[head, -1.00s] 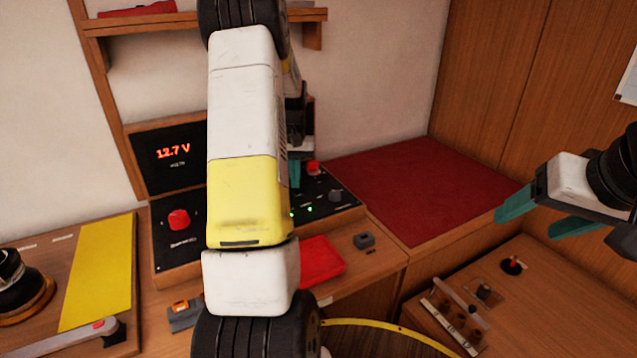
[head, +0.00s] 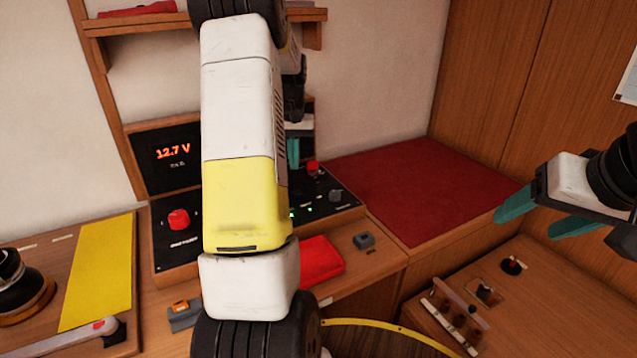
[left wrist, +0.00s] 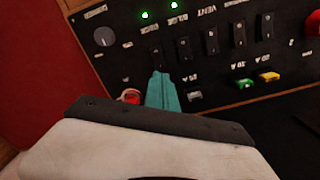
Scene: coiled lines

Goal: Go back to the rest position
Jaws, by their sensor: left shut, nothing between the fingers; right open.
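My left gripper (head: 293,153) shows its teal fingers just right of my white and yellow forearm in the head view. It is in front of the black switch panel (head: 325,188), and my arm hides part of that panel. In the left wrist view its teal fingers (left wrist: 162,92) are together and empty, with panel switches and two lit green lamps beyond them. I cannot tell how far they are from the panel. My right gripper (head: 535,212) is at the right edge, open and empty, above the wooden surface at the lower right.
A voltage display (head: 170,153) reads 12.7 V, with a red knob (head: 178,219) below it. A red tray (head: 321,262) and a small grey block (head: 364,241) lie on the bench. A red cushion (head: 425,185) is behind. A shelf (head: 150,25) is above.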

